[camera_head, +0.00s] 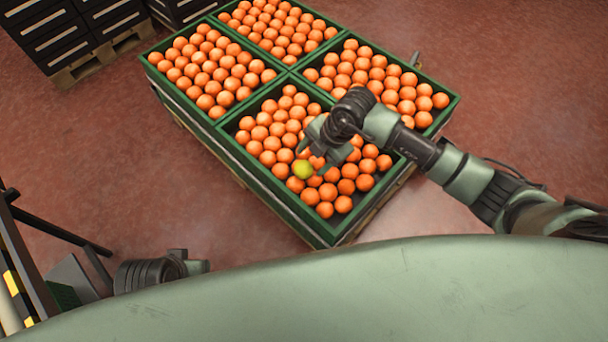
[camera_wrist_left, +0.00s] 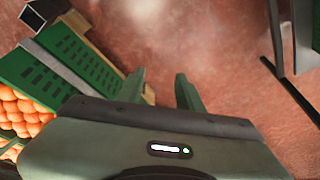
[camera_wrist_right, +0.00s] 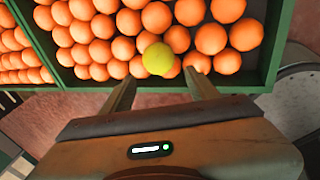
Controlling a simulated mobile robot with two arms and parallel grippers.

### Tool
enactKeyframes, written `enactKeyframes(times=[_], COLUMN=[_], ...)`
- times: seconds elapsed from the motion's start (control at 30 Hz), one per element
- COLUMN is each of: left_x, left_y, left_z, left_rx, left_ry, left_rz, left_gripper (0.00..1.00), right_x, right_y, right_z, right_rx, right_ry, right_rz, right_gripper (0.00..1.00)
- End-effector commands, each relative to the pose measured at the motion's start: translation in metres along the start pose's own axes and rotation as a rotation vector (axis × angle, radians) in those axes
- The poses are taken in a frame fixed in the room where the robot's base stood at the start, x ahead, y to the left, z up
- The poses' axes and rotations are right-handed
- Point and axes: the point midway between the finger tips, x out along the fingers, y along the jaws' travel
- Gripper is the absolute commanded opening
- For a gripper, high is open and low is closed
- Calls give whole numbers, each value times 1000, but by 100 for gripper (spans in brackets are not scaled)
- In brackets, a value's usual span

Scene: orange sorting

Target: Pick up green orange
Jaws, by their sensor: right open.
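The green orange (camera_head: 303,169) is yellow-green and lies on top of the orange ones in the near compartment of the crate. In the right wrist view the green orange (camera_wrist_right: 157,59) sits ahead of and between the two fingers. My right gripper (camera_head: 321,157) is open and empty, close beside the green orange in the head view. Its fingers (camera_wrist_right: 161,88) are spread in the right wrist view. My left gripper (camera_wrist_left: 160,85) is open and empty over the floor, away from the fruit. Its fingers do not show in the head view.
The green crate (camera_head: 262,191) has compartments full of oranges, with raised walls around and between them. Dark stacked boxes (camera_head: 62,35) stand at the back left. A dark rack with yellow-black marking (camera_head: 14,284) stands at the near left. The red floor (camera_head: 520,95) at the right is clear.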

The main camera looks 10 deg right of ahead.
Motion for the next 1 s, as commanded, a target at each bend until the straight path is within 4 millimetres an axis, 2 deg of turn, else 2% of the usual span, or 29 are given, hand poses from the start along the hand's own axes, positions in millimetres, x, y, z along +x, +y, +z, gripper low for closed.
enactKeyframes(times=[0.1,0.27,0.43,0.5,0.63,0.93,0.97,1.0], left_x=[-13,-24,-44,-44,-40,-40,-40,-40], left_y=[-1,-1,-2,-2,-2,-2,-2,-2], left_z=[-2,-2,-2,0,2,2,2,2], left_rx=[-1,-1,-2,-2,-3,-3,-3,-3], left_ry=[11,15,28,28,27,27,27,27], left_rz=[-2,-3,-5,-5,-5,-5,-5,-5], left_gripper=[36,36,36,36,36,36,36,36], right_x=[14,23,39,54,69,72,72,72], right_y=[-1,0,-1,-1,0,0,0,0], right_z=[2,2,6,9,8,8,8,8], right_rx=[1,2,1,2,1,0,0,1], right_ry=[-7,-6,-5,-4,-3,-3,-3,-3], right_rz=[-4,-2,-3,-2,-2,-1,-1,-1], right_gripper=[60,60,60,60,60,60,54,43])
